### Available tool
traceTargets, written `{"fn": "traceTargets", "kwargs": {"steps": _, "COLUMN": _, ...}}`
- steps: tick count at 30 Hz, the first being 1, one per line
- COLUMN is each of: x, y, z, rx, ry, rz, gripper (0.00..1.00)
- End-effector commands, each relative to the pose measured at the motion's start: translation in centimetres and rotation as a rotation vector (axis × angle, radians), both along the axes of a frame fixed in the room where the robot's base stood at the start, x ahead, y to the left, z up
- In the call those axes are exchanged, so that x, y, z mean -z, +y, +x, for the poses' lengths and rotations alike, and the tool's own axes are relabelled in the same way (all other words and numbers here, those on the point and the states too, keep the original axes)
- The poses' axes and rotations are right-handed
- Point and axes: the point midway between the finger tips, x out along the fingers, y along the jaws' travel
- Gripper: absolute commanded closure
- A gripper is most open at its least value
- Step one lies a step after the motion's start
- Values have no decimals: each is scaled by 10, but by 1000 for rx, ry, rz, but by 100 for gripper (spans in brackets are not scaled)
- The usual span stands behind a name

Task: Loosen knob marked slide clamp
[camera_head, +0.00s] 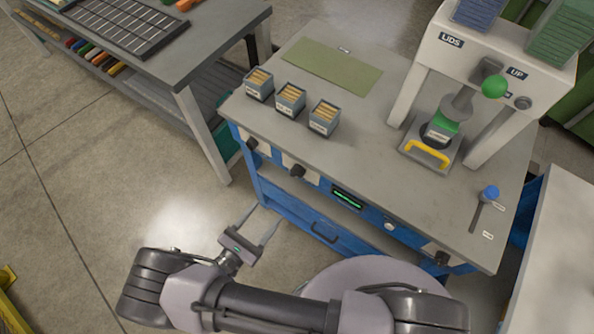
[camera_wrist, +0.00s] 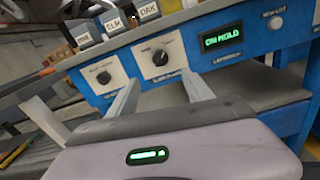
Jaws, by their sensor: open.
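The blue front panel of the bench carries black knobs. In the wrist view a left knob (camera_wrist: 104,77) and a right knob (camera_wrist: 160,57) sit on white plates; the labels below are too blurred to read, so I cannot tell which is the slide clamp. The same knobs show in the head view, left knob (camera_head: 252,143) and right knob (camera_head: 297,171). A third knob (camera_head: 441,257) is at the panel's right end, its label unreadable. My gripper (camera_head: 262,213) is open and empty, in front of the panel and apart from the knobs; its fingers point toward them.
A green display (camera_wrist: 222,39) seems to read "ON HOLD". Bins (camera_head: 290,99) of wood pieces stand along the bench top (camera_head: 250,112). A press frame (camera_head: 452,50) and a blue-tipped lever (camera_head: 489,193) are to the right. A grey table (camera_head: 205,45) stands left; floor between is clear.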

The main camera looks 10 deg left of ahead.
Motion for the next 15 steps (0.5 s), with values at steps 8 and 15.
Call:
{"fn": "traceTargets", "kwargs": {"steps": 8, "x": 2, "y": -34, "z": 78, "rx": 9, "ry": 2, "rz": 1, "gripper": 41}}
{"fn": "traceTargets", "kwargs": {"steps": 15, "x": 1, "y": -50, "z": 118, "rx": 6, "ry": 1, "rz": 2, "gripper": 41}}
